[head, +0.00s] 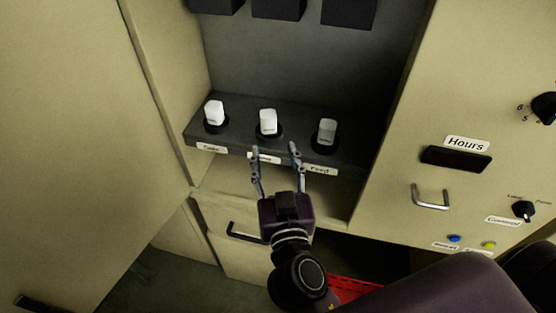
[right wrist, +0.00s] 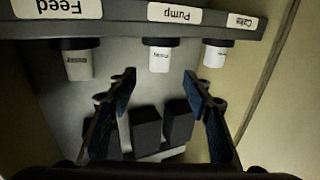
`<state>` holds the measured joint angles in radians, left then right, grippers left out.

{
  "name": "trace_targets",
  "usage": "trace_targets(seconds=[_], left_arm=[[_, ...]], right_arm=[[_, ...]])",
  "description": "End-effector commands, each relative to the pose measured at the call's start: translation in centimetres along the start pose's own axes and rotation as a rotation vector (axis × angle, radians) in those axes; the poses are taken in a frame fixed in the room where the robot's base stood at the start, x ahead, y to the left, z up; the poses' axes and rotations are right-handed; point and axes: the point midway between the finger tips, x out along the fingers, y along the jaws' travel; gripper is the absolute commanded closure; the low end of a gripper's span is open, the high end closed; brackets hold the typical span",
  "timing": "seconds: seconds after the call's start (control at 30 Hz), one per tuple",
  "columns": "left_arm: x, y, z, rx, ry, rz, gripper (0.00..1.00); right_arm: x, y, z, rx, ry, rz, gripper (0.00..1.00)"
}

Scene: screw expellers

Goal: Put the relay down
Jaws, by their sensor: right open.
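Three relays stand upright in round black sockets on a dark shelf (head: 190,137) inside an open cabinet. A white relay (head: 214,112) is at the left, another white relay (head: 268,122) is in the middle above the "Pump" label, and a greyer relay (head: 327,132) is at the right above "Feed". My right gripper (head: 275,147) is open and empty in front of the middle relay, apart from it. In the right wrist view, which is upside down, the middle relay (right wrist: 159,58) appears beyond the gap between the open fingers (right wrist: 159,75). My left gripper is out of view.
Dark blocks (head: 278,8) hang at the top of the recess. An open cabinet door (head: 80,130) bounds the left. A panel with an "Hours" display (head: 456,158), a handle (head: 431,197) and knobs is at the right. A drawer (head: 240,262) is below.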

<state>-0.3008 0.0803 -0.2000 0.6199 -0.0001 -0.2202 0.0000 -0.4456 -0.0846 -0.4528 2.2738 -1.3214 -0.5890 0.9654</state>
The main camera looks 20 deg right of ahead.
Motion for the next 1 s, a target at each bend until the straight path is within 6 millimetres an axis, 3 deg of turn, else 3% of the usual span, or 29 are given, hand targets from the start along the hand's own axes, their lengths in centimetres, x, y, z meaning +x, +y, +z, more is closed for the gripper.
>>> trace_targets(seconds=[0.33, 0.47, 0.57, 0.73, 0.87, 1.0], left_arm=[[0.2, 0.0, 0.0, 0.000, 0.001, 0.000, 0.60], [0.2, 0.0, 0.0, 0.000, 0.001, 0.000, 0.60], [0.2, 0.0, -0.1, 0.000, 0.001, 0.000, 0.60], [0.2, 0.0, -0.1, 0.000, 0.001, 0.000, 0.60], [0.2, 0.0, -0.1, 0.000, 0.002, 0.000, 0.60], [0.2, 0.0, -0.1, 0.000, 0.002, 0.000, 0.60]], right_arm=[[-0.4, -0.1, 0.1, -0.001, -0.003, -0.002, 0.54], [-0.1, -1.4, 3.7, -0.039, -0.063, -0.038, 0.54], [0.0, -3.3, 10.1, -0.102, -0.171, -0.103, 0.54], [-1.9, -5.1, 23.9, -0.215, -0.403, -0.224, 0.54], [-4.6, -4.7, 32.9, -0.273, -0.562, -0.292, 0.54], [-8.8, -2.8, 41.9, -0.319, -0.735, -0.348, 0.54]])
